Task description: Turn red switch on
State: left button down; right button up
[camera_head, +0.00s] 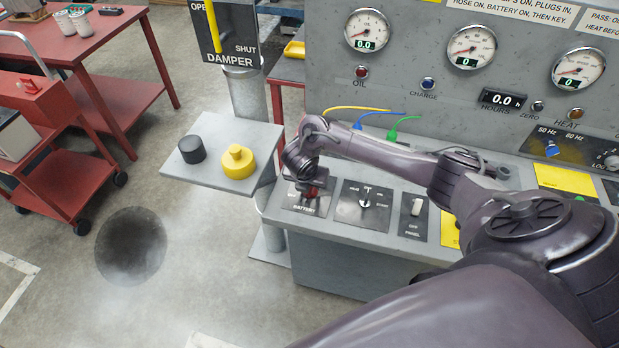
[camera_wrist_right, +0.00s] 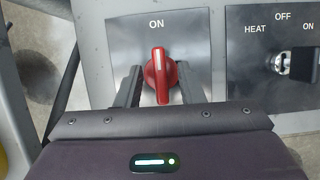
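The red switch (camera_wrist_right: 158,74) is a rotary knob on a dark plate in the right wrist view. Its white line stands upright in the picture, towards the word ON above it. In the head view the switch (camera_head: 311,192) is partly covered by my right gripper, on the plate marked BATTERY. My right gripper (camera_wrist_right: 159,84) has its two dark fingers on either side of the knob, with visible gaps, so it is open around it. The lower part of the plate is hidden by the gripper body. My left gripper is not in view.
A key switch (camera_head: 366,201) sits just right of the battery plate, with a white rocker switch (camera_head: 416,207) beyond it. Gauges line the upright panel behind.

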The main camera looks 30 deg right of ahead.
jog(key=shift+a, duration=0.1)
jog(key=p+v, duration=0.2)
jog(key=v, duration=0.5)
jog(key=shift+r+p, duration=0.3)
jog(key=shift+r, duration=0.05)
jog(key=shift+s+a, duration=0.1)
jog(key=shift+a, duration=0.05)
